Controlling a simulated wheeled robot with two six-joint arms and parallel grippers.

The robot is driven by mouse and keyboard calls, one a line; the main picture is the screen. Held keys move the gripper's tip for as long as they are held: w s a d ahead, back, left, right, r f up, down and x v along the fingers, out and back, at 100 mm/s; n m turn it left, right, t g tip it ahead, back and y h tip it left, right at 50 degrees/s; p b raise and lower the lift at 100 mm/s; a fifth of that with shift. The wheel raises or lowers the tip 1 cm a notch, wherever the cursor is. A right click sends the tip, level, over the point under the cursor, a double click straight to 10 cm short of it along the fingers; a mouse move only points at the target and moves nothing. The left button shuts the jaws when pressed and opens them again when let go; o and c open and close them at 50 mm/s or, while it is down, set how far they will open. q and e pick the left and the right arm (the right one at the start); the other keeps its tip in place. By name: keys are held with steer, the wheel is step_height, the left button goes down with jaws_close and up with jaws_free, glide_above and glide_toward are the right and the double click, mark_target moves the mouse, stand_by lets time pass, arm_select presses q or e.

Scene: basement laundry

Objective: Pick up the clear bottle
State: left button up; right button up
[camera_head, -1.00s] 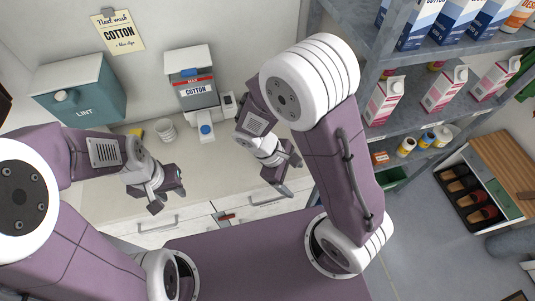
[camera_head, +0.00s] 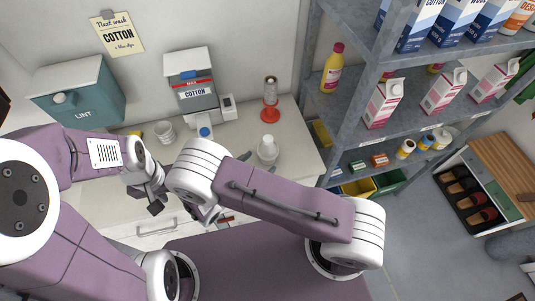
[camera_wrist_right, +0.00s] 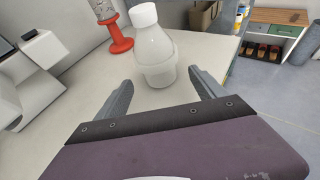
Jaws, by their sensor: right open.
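The clear bottle (camera_head: 267,151), translucent with a white cap, stands upright on the pale counter (camera_head: 235,150), near its front right part. In the right wrist view the bottle (camera_wrist_right: 153,52) is straight ahead, beyond and between the two grey fingers of my right gripper (camera_wrist_right: 160,77). That gripper is open and empty, and does not appear to touch the bottle. In the head view my right arm hides most of it. My left gripper (camera_head: 159,200) is over the counter's front left; one finger shows, the other is largely hidden by my right arm.
A red stand (camera_head: 270,115) holding a clear cylinder is behind the bottle. A cotton box (camera_head: 195,88), white cup (camera_head: 165,131) and lint bin (camera_head: 85,95) stand farther left. A grey shelf rack (camera_head: 350,110) with cartons borders the counter on the right.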

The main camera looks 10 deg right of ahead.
mark_target(263, 159)
steer(key=p+x, duration=0.1)
steer(key=x, duration=0.4)
steer(key=shift+w+d+p, duration=0.2)
steer(key=shift+w+p, duration=0.05)
steer(key=shift+p, duration=0.1)
steer(key=shift+f, duration=0.1)
steer(key=c, duration=1.4)
steer(key=shift+c, duration=0.3)
